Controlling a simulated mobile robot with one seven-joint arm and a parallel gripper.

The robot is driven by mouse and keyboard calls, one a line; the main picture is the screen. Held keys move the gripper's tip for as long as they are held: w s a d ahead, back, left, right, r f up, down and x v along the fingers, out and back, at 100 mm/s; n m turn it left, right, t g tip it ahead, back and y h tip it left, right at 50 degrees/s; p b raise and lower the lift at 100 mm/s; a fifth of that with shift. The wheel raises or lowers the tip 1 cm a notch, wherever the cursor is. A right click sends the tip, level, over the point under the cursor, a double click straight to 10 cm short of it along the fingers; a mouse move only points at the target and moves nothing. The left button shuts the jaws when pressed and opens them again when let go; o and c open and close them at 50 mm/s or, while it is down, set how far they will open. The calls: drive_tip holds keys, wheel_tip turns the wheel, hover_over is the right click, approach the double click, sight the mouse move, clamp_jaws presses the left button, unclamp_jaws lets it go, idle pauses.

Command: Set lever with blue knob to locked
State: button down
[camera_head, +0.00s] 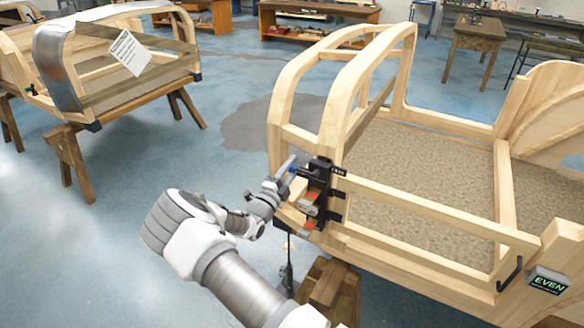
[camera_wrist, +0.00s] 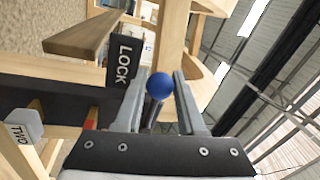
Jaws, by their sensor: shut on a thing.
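The lever's blue knob (camera_wrist: 159,86) sits between my fingers in the wrist view, with a short dark shaft below it. My gripper (camera_wrist: 160,100) is shut on the lever at the knob. In the head view the knob (camera_head: 292,169) is a small blue spot at my gripper's tips (camera_head: 285,170), partly hidden by the fingers. The lever belongs to a black fixture (camera_head: 318,180) on the corner post of the wooden bodyframe (camera_head: 345,85). A black plate reading LOCK (camera_wrist: 124,58) stands just left of the knob in the wrist view.
A light block marked TWO (camera_wrist: 22,130) and red-orange parts are near the LOCK plate. An EVEN sign (camera_head: 549,281) is on the frame's right corner. A wooden trestle (camera_head: 330,288) stands below the frame. Blue floor (camera_head: 150,165) is open to the left.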

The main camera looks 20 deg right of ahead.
drive_tip(key=shift+f, duration=0.1)
drive_tip(key=c, duration=0.5)
unclamp_jaws()
drive_tip(key=b+v, duration=0.2)
drive_tip(key=v, duration=1.5)
drive_tip(key=shift+s+a+f, duration=0.1)
drive_tip(key=shift+s+a, duration=0.05)
drive_tip(key=shift+a, duration=0.05)
